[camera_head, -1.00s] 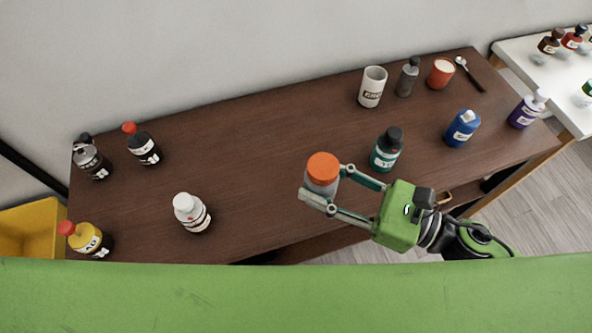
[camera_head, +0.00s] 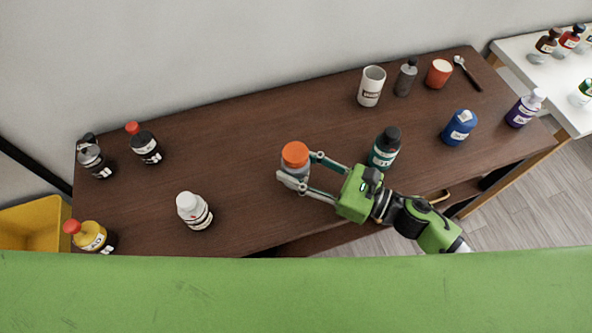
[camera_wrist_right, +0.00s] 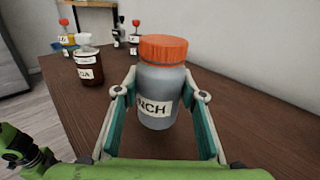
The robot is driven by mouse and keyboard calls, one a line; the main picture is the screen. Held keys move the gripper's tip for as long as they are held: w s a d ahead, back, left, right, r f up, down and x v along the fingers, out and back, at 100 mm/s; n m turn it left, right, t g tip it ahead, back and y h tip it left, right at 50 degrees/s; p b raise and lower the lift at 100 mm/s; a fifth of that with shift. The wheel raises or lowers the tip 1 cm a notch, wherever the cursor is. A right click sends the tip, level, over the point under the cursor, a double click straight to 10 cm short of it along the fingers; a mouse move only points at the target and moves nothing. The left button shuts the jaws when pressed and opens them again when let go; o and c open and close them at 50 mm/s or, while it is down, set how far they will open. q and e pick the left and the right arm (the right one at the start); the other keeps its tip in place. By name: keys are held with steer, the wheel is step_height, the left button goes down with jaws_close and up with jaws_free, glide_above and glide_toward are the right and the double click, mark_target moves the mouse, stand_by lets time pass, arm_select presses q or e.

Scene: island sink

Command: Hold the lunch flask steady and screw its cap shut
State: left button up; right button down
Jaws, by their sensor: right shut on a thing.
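The lunch flask (camera_head: 297,171) is a grey bottle with an orange cap (camera_head: 295,154) on top. In the right wrist view the flask (camera_wrist_right: 159,91) is upright between the fingers, its white label partly readable as "NCH". The orange cap (camera_wrist_right: 163,48) sits level on its mouth; how tightly it is screwed cannot be told. My right gripper (camera_head: 297,171) is shut on the flask's body, below the cap. Whether the flask's base touches the table is unclear. Only a green and black part of my other arm shows at the lower left of the right wrist view; no left fingers show.
A teal bottle (camera_head: 384,149) stands close to my right gripper. A white-capped bottle (camera_head: 194,211) stands to the left on the dark table (camera_head: 240,150). Cups and bottles stand at the right, more bottles at the far left. The table between is clear.

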mark_target(296, 174)
steer(key=f, duration=0.3)
steer(key=shift+w+a+f+p, duration=0.2)
steer(key=shift+p, duration=0.1)
steer(key=shift+f, duration=0.15)
steer(key=shift+f+b, duration=0.15)
steer(key=shift+b, duration=0.15)
steer(key=c, duration=1.3)
jaws_free()
